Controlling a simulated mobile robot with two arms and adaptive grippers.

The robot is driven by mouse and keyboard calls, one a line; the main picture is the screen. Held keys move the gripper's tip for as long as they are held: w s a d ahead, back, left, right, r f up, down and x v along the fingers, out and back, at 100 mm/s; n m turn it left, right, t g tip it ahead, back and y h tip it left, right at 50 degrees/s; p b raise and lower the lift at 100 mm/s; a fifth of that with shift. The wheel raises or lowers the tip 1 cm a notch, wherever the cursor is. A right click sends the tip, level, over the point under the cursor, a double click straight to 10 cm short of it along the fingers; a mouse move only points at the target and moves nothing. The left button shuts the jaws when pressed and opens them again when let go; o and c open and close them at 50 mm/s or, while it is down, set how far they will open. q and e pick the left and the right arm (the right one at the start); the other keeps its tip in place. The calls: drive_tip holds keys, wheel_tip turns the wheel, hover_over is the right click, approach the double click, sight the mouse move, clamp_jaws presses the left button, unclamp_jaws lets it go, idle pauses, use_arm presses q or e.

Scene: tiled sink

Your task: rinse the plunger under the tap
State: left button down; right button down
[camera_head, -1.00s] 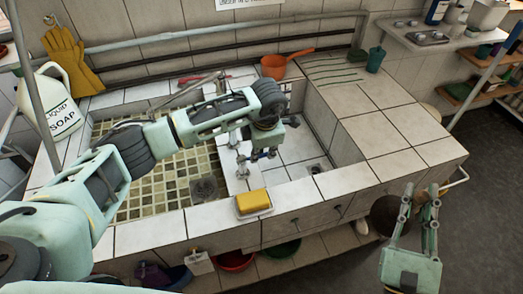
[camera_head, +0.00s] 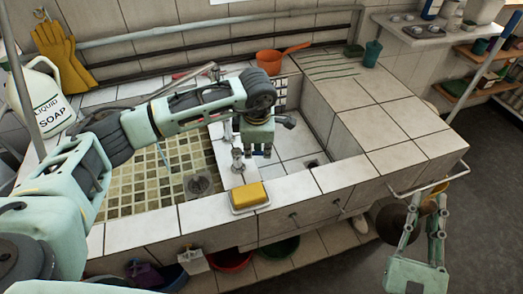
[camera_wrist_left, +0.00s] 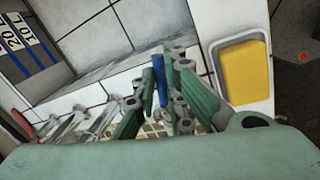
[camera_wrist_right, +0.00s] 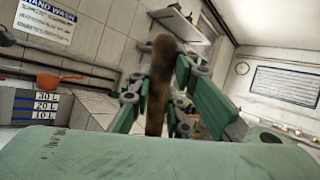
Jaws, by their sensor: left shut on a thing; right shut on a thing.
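My left gripper (camera_head: 259,152) reaches down over the inner edge of the right basin. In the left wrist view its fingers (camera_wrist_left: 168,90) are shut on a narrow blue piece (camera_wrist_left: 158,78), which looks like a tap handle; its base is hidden. A chrome fitting (camera_head: 237,160) stands on the divider beside it. My right gripper (camera_head: 428,207) is off the counter's right front corner. In the right wrist view it is shut on a brown wooden handle (camera_wrist_right: 157,85), apparently the plunger's. A dark round shape (camera_head: 397,221) beside it in the head view appears to be the plunger cup.
A yellow sponge (camera_head: 249,194) lies in a dish at the front of the divider. The left basin (camera_head: 152,188) has a tiled floor and drain. A towel rail (camera_head: 432,187) juts from the counter's right end. An orange pan (camera_head: 269,62) sits at the back. The right countertop is mostly clear.

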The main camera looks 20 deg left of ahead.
use_arm(q)
drive_tip(key=shift+w+r, duration=0.2)
drive_tip(key=shift+r, duration=0.05)
drive_tip(key=c, duration=2)
unclamp_jaws()
drive_tip(key=shift+a, duration=0.1)
drive_tip(key=shift+c, duration=0.2)
drive_tip(key=shift+o, duration=0.9)
drive_tip(key=shift+f, duration=0.15)
drive_tip(key=shift+s, duration=0.1)
wheel_tip(320, 180, up, 12)
drive_tip(key=s, duration=0.2)
drive_tip(key=shift+d, duration=0.45)
drive_tip(key=shift+f, duration=0.1)
drive_tip(key=shift+c, duration=0.3)
